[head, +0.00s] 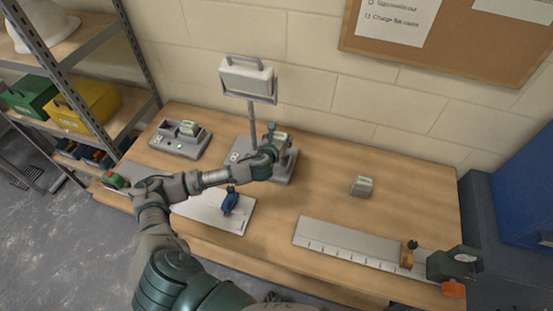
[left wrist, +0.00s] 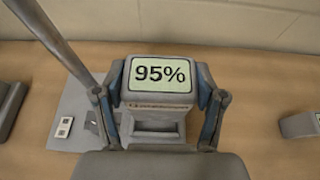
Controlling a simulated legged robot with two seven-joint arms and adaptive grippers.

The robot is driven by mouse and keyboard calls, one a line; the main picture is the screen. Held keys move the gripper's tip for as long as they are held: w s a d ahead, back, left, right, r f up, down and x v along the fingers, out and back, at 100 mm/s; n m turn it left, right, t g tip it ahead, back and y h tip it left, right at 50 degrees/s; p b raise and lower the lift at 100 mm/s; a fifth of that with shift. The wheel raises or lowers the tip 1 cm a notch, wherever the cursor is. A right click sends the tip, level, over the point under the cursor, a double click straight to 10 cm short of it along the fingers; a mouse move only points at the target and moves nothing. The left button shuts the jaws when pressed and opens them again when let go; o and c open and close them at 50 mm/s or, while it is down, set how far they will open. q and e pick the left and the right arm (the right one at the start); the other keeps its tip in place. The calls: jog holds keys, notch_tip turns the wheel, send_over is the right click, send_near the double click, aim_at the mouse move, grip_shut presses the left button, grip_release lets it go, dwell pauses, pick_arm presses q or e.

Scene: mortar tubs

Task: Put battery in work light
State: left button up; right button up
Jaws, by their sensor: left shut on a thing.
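The work light (head: 247,80) stands at the back of the bench, with its lamp head on a pole above a grey base (head: 280,172). My left gripper (head: 271,143) is at the right part of this base, shut on a grey battery (head: 282,137). In the left wrist view the battery (left wrist: 160,110) sits between the two fingers, its screen reading 95%. The work light's pole (left wrist: 55,40) and base (left wrist: 70,118) show to its left. The gripper hides the battery's lower end, so I cannot tell whether it is seated. My right gripper is not in view.
A charger (head: 165,147) holding a battery (head: 187,128) stands left of the light. Another battery (head: 363,186) lies on the bench to the right. A blue clamp-like tool (head: 230,202) is on a pale board at the front. A long ruled rail (head: 345,243) lies front right.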

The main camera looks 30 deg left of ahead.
pick_arm(q)
notch_tip(320, 180, down, 5)
jog(key=shift+d+r, duration=0.1)
jog(key=shift+r, duration=0.1)
jog(key=shift+w+f, duration=0.1)
jog(key=shift+f, duration=0.2)
jog(key=f, duration=0.3)
jog(key=shift+a+f, duration=0.2)
jog(key=shift+a, duration=0.15)
jog(key=shift+f, duration=0.2)
jog(key=o, duration=1.7)
jog(key=shift+d, duration=0.2)
jog(key=shift+r, duration=0.1)
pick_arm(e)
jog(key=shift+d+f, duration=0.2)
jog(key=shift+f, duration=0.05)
